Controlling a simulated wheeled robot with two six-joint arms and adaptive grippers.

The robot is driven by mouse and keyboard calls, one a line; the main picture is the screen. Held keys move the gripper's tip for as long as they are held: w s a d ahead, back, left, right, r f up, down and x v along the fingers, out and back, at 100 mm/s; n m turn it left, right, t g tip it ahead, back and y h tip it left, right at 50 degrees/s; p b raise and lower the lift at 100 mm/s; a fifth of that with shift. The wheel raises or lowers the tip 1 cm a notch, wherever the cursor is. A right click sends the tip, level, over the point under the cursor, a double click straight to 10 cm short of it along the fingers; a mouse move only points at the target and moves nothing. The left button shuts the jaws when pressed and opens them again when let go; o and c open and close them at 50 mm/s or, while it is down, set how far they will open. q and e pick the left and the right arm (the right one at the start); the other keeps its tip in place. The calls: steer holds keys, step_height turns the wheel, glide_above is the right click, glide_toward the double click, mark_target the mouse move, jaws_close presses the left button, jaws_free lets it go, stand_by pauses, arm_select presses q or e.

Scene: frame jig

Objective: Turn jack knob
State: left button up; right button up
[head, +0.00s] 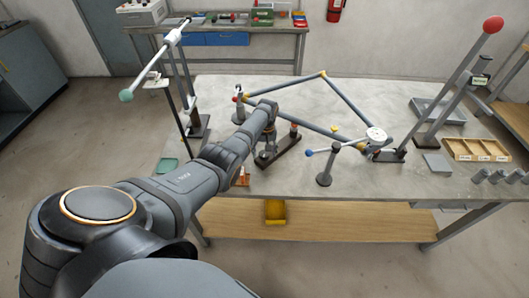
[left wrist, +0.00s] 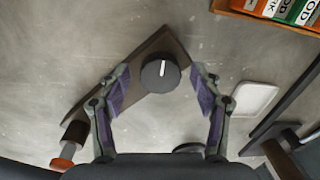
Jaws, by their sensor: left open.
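The jack knob (left wrist: 160,75) is a round black knob with a white line that runs up and down in the left wrist view. It sits on a dark base plate (left wrist: 140,62) on the grey table. My left gripper (left wrist: 158,86) is open, with its two purple-padded fingers on either side of the knob and visible gaps to it. In the head view my left gripper (head: 266,144) points down over the jack's dark base (head: 281,153), which carries an orange-capped post (head: 294,130). There the gripper largely hides the knob. My right gripper is out of view.
A frame of grey tubes with yellow joints (head: 345,95) stands behind and right of my left arm. A short stand with a blue-tipped lever (head: 325,165) is to the right. Tall levers with a green ball (head: 126,96) and a red ball (head: 493,24) rise at the sides.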

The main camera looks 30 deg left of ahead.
arm_select(q)
steer(key=c, duration=1.1)
steer(key=shift+c, duration=0.2)
